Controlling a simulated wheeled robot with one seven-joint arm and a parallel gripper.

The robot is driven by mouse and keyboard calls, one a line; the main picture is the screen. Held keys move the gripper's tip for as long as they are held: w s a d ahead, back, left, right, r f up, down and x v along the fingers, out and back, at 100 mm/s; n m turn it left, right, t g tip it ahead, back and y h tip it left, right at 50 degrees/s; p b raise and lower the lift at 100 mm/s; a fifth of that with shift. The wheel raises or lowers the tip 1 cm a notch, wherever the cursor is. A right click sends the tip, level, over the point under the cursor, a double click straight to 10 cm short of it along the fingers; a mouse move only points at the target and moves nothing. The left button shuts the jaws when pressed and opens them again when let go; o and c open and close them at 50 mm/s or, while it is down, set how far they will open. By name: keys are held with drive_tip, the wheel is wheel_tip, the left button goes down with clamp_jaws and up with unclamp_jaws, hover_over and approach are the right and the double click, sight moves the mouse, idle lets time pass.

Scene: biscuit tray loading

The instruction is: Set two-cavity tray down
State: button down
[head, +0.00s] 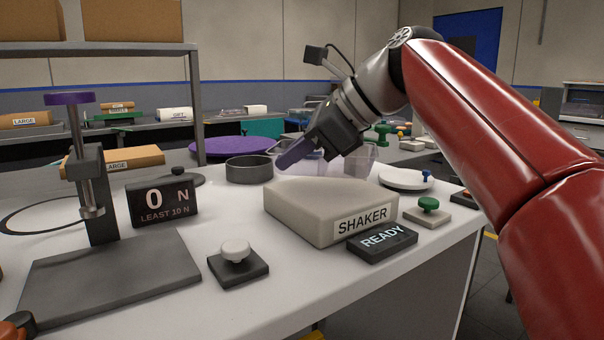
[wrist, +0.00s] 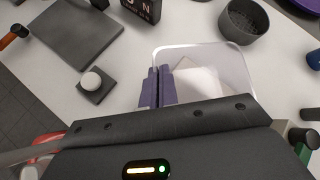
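The two-cavity tray (head: 358,162) is clear and see-through, above or behind the shaker (head: 315,205), a beige box. In the wrist view the tray (wrist: 207,48) lies beyond and to the right of my purple fingertips. My gripper (head: 288,158) reaches down from the upper right. In the wrist view its fingers (wrist: 159,86) are nearly together, with the tray's left wall between them. My gripper's body hides the near part of the tray. A pale shape shows through the tray floor; I cannot tell whether the tray touches anything below.
A dark round pan (head: 249,169) stands left of my gripper. A press (head: 100,200) and a 0 N display (head: 162,202) are at left. A white button (head: 236,250), READY sign (head: 382,241), green button (head: 428,207) and white plate (head: 404,180) surround the shaker.

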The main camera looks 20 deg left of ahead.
sight(301, 175)
drive_tip(key=shift+w+d, duration=0.5)
drive_tip(key=shift+w, duration=0.1)
wheel_tip(301, 175, down, 4)
drive_tip(key=shift+r+b, duration=0.15)
drive_tip(key=shift+b, duration=0.9)
drive_tip(key=shift+r, duration=0.1)
drive_tip(key=c, duration=1.7)
unclamp_jaws()
drive_tip(key=p+v, duration=0.3)
drive_tip(key=v, duration=0.9)
drive_tip(key=shift+p, duration=0.4)
